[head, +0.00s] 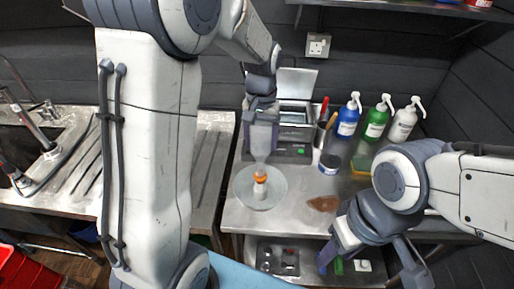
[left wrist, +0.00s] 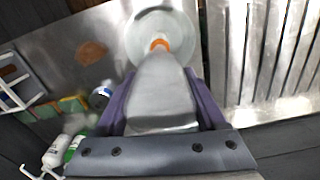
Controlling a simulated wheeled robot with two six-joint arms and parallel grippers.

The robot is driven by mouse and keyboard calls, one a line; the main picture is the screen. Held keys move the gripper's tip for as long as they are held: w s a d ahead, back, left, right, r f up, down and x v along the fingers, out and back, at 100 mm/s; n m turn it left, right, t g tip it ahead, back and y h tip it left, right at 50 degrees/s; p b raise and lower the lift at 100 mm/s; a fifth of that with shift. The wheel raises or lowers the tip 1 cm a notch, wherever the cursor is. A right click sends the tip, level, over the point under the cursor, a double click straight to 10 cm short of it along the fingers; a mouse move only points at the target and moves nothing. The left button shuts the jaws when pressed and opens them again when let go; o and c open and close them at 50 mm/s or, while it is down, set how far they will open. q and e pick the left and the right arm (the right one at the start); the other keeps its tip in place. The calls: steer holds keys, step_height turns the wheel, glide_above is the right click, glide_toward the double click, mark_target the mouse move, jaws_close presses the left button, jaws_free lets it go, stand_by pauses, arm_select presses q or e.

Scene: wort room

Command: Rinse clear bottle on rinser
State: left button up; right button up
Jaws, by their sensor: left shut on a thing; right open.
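The clear bottle (head: 261,152) is upside down, its neck pointing down, in my left gripper (head: 262,132). The left wrist view also shows the bottle (left wrist: 163,88) between the two fingers. An orange ring (head: 260,179) shows at the lower end of the neck. The rinser (head: 275,198) is a round, pale dish with a small white post (head: 260,190) at its middle. The neck is right above or on the post; I cannot tell whether they touch. My right gripper (head: 370,265) is open and empty at the counter's front edge.
A grey box-shaped device (head: 295,135) stands behind the rinser. A brown patch (head: 323,204) lies right of it. A sink with a tap (head: 45,140) is at left.

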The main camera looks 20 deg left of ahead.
mark_target(260, 125)
arm_select(q)
steer(key=shift+r+p, duration=2.7)
steer(key=shift+r, duration=0.5)
steer(key=shift+a+f, duration=0.1)
